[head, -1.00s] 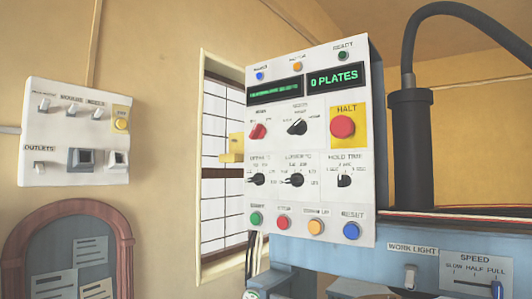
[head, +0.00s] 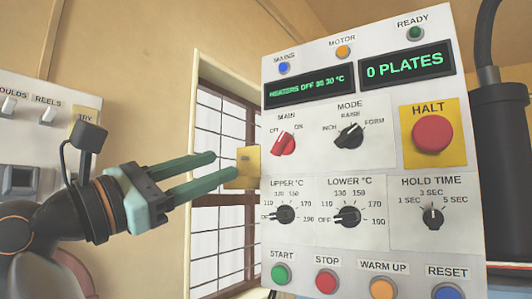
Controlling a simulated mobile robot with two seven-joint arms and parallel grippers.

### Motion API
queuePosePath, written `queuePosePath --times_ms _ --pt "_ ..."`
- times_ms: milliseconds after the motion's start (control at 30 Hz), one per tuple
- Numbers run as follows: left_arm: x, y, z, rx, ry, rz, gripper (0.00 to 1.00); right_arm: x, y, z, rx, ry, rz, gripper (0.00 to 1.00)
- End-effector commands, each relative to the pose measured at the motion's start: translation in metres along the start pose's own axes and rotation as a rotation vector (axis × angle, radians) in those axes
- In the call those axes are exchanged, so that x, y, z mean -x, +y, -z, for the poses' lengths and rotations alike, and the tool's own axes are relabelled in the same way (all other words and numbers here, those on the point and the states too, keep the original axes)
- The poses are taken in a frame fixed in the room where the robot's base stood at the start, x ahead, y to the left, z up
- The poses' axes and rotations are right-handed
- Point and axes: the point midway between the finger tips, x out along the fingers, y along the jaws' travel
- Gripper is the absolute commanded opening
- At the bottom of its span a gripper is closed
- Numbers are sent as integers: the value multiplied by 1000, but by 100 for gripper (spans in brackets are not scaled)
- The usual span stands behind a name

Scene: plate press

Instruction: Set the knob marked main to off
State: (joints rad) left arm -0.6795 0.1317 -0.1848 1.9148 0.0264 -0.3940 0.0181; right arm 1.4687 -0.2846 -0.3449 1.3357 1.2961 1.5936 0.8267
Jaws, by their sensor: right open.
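The red main knob (head: 283,144) is at the upper left of the white control panel (head: 385,168), with OFF at its upper left and ON at its upper right. It is tilted, its upper end leaning right towards ON. My right gripper (head: 225,164) is left of the panel, its two green fingers pointing right. It is open and empty, apart from the knob. My left gripper is out of view.
The black mode knob (head: 349,136) is just right of main, and the red HALT button (head: 432,134) is farther right. Two temperature knobs sit below. A yellow block (head: 245,168) juts from the panel's left side, by the fingertips. A window (head: 221,120) is behind.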

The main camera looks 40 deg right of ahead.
Motion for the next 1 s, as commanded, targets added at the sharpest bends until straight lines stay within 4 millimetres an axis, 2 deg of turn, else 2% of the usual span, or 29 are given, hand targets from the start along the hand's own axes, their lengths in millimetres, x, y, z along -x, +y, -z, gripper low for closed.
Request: queuePosePath --times_ms 100,267,700,833,1000 --pt "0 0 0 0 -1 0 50 0 -2 -13 -56 43 13 46" --pt "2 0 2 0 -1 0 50 -14 -3 -14 -69 55 21 46" --pt "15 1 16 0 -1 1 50 -99 -4 -11 -65 50 20 46" --pt "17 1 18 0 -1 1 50 -115 -5 -10 -65 50 20 46" --pt "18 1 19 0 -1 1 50 -124 -5 -8 -66 51 18 46"
